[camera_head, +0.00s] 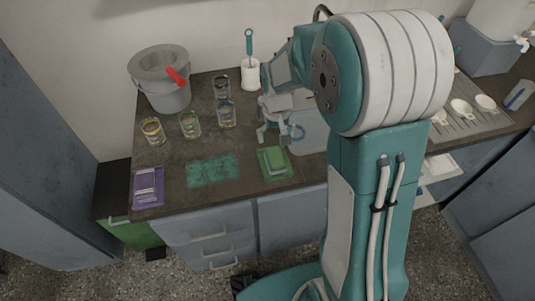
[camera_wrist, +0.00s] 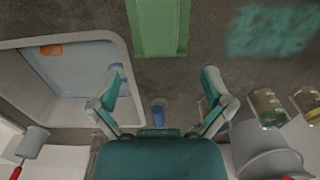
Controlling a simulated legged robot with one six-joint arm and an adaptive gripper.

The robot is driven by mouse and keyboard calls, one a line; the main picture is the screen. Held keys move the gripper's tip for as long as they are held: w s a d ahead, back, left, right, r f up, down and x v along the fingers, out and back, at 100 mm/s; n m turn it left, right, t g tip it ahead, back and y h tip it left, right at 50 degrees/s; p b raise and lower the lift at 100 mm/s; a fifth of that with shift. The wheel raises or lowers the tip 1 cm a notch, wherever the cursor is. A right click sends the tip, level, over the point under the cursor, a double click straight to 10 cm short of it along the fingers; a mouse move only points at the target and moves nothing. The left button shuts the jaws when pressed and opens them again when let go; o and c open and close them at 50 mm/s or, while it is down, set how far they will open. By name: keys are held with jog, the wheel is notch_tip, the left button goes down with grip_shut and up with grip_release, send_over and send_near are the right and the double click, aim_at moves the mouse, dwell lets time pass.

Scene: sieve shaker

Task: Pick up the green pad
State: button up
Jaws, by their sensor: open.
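The green pad (camera_head: 276,158) lies on a green mat near the counter's front edge in the head view. In the wrist view the green pad (camera_wrist: 160,22) is at the top centre, cut off by the frame edge. My gripper (camera_head: 272,136) hangs above the counter just behind the pad in the head view. In the wrist view my gripper (camera_wrist: 161,74) has its two fingers spread wide, with nothing between them. The pad lies beyond the fingertips, apart from them.
A teal-green patch (camera_head: 212,169) lies left of the pad, and a purple pad (camera_head: 148,184) lies farther left. Several glass beakers (camera_head: 190,124) and a grey bucket (camera_head: 161,92) stand at the back left. A pale tray (camera_wrist: 28,85) sits beside my gripper in the wrist view.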

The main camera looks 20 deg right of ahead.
aim_at(275, 155)
notch_tip(275, 155, down, 9)
jog(key=shift+f, duration=0.2)
jog(key=c, duration=1.1)
